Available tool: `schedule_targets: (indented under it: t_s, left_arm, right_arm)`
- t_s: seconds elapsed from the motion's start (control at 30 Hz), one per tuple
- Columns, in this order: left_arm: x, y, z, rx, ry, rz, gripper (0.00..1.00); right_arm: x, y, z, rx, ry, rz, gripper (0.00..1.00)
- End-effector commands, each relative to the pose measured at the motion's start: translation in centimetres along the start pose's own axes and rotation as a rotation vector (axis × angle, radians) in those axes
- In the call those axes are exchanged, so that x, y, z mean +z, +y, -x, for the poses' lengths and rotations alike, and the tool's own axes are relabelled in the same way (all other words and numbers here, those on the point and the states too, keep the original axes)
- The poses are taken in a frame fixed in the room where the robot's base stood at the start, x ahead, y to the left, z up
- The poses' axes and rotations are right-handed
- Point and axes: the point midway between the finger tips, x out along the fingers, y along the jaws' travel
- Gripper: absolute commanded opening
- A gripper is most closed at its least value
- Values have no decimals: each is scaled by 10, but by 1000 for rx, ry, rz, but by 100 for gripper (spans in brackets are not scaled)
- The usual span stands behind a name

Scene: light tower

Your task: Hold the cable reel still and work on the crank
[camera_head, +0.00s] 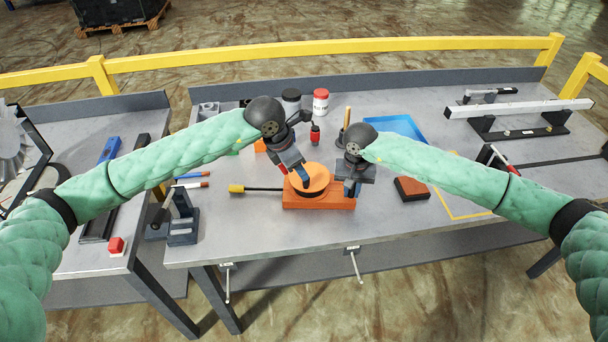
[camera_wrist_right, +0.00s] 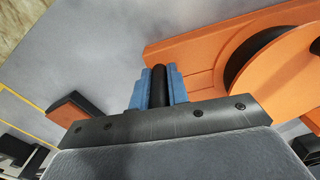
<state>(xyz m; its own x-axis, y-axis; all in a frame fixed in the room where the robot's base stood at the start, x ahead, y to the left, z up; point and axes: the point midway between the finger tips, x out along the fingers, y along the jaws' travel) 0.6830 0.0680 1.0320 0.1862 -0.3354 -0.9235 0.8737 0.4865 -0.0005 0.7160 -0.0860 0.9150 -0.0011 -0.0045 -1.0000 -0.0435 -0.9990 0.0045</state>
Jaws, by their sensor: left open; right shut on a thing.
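The orange cable reel (camera_head: 318,178) sits on an orange base block (camera_head: 318,204) near the table's front edge. Its round flange (camera_wrist_right: 275,75) and base (camera_wrist_right: 190,55) also show in the right wrist view. My right gripper (camera_head: 352,188) is at the right end of the base. In the right wrist view its blue fingers are shut on a dark upright crank handle (camera_wrist_right: 159,84). The rest of the crank is hidden.
Jars (camera_head: 320,101) and a blue tray (camera_head: 397,128) stand behind. Clamps (camera_head: 354,262) hang from the front edge.

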Motion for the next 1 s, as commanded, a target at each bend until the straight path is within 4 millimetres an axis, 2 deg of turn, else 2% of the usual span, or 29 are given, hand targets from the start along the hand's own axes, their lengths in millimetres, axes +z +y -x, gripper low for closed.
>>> schedule_targets:
  t_s: [0.1,0.3,0.83,0.93,1.0]
  left_arm:
    - [0,0,21,1,0,-1,42]
    - [0,0,44,1,1,1,42]
    - [2,1,54,3,-2,-1,42]
    - [10,4,63,16,-12,-9,42]
    - [22,6,73,30,-27,-23,42]
  right_arm:
    - [0,0,1,-1,1,0,0]
    - [0,0,1,-1,1,0,0]
    - [0,0,1,-1,1,0,0]
    - [0,0,1,-1,1,0,0]
    - [0,0,1,-1,1,0,0]
